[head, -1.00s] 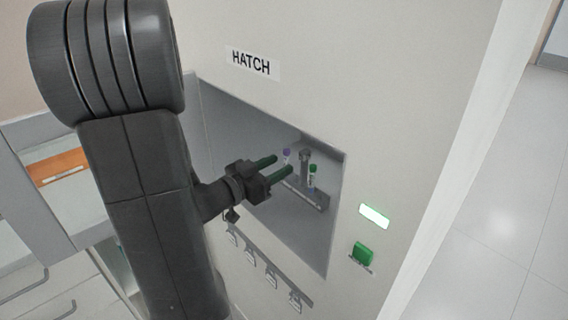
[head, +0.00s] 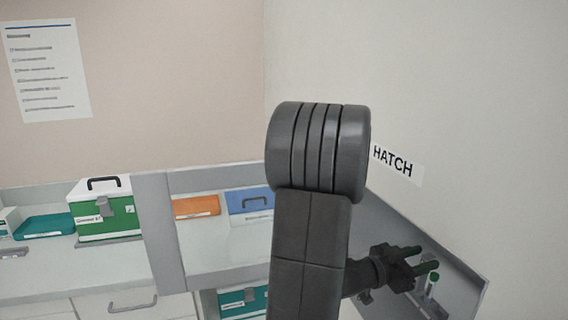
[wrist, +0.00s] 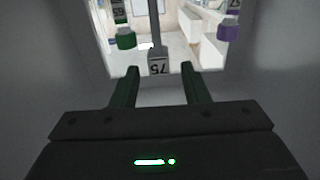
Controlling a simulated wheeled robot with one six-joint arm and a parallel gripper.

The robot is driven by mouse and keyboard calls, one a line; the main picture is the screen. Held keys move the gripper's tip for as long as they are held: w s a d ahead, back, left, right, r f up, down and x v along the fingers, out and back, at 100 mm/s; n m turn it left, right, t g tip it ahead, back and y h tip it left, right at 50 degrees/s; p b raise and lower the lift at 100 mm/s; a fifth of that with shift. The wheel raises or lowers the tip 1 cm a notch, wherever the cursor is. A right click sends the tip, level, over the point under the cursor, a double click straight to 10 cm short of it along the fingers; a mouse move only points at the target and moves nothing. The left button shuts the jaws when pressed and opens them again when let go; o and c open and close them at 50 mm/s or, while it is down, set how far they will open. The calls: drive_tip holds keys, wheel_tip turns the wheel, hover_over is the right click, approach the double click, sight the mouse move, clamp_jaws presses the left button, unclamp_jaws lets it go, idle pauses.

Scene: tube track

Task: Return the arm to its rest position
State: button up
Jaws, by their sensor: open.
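My gripper (head: 427,257) is open and empty inside the recess of the hatch (head: 372,208) at the lower right of the head view. In the wrist view my gripper's fingers (wrist: 169,76) stand apart with nothing between them. Beyond the fingertips are a green-capped tube (wrist: 126,38) at the left and a purple-capped tube (wrist: 229,32) at the right, on either side of a grey post (wrist: 158,60) with a number label. In the head view the green-capped tube (head: 432,280) shows beside the fingers; the purple-capped one cannot be made out.
The hatch's wall with its HATCH label (head: 393,161) rises right of my arm. At the left is a counter with a green-and-white box (head: 108,215), a teal tray (head: 45,227), an orange tray (head: 196,207) and a blue-lidded box (head: 249,200).

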sight(434, 256)
drive_tip(key=x, duration=0.4)
drive_tip(key=shift+d+f, duration=0.15)
drive_tip(key=shift+d, duration=0.3)
drive_tip(key=shift+a+r+p, duration=0.2)
drive_tip(key=shift+r+p, duration=0.5)
drive_tip(key=shift+p, duration=0.05)
